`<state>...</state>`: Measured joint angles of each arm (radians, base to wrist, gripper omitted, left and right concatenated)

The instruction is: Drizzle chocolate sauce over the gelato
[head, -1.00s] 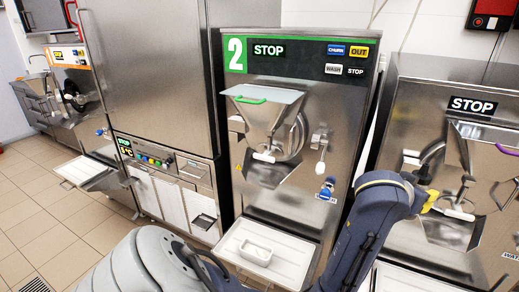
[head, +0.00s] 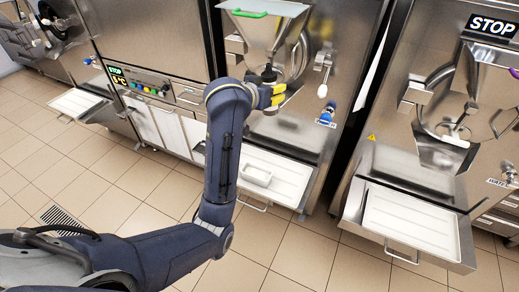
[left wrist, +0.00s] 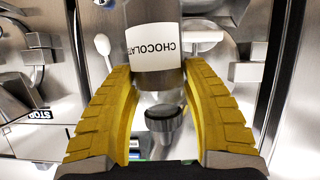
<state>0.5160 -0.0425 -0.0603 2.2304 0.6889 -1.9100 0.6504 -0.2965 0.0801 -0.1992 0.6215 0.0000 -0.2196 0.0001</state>
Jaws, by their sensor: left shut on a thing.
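My left gripper (head: 274,95) has yellow fingers shut around a bottle in front of the middle machine. In the left wrist view the bottle has a white label reading CHOCOLATE (left wrist: 155,48), upside down in that picture, and a grey round end (left wrist: 163,118). The fingers (left wrist: 165,110) close on it from both sides. In the head view only a dark end of the bottle (head: 268,75) shows above the fingers. A small white tub (head: 258,176) sits on the middle machine's tray, below the gripper; its contents are too small to tell. My right gripper is not in view.
The middle machine's hopper (head: 265,35) and spout stand just behind the gripper. Its pale tray (head: 285,185) juts out under the tub. The right machine has another empty-looking tray (head: 410,222). Tiled floor (head: 300,255) lies in front.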

